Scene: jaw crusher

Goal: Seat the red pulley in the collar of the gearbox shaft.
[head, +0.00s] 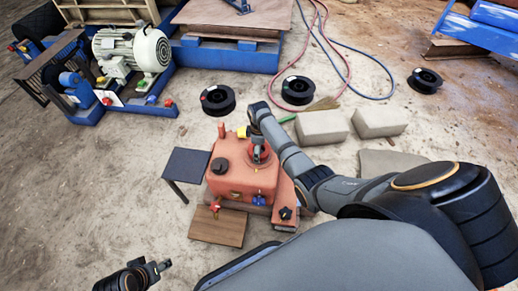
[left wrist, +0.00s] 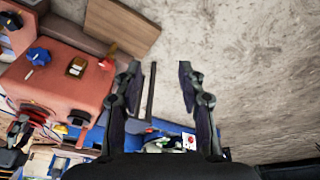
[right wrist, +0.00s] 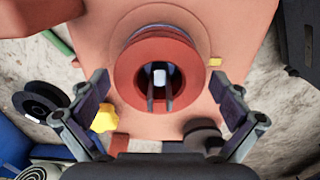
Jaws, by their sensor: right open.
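The red pulley (right wrist: 133,82) shows in the right wrist view as a ring with a dark bore. A pale shaft end (right wrist: 159,77) and two dark prongs show inside the bore. It sits against the orange-red gearbox (head: 229,182); how deep it sits in the collar I cannot tell. In the head view the pulley (head: 258,157) is partly hidden by my right arm. My right gripper (right wrist: 163,98) is open, its fingers apart on either side of the pulley and not touching it. My left gripper (left wrist: 158,75) is open and empty, off to the gearbox's left front.
A dark side table (head: 186,164) stands left of the gearbox, and a wooden board (head: 217,227) lies in front. Concrete blocks (head: 321,127) and black spools (head: 217,100) lie behind. A motor on a blue frame (head: 132,50) stands at the back left.

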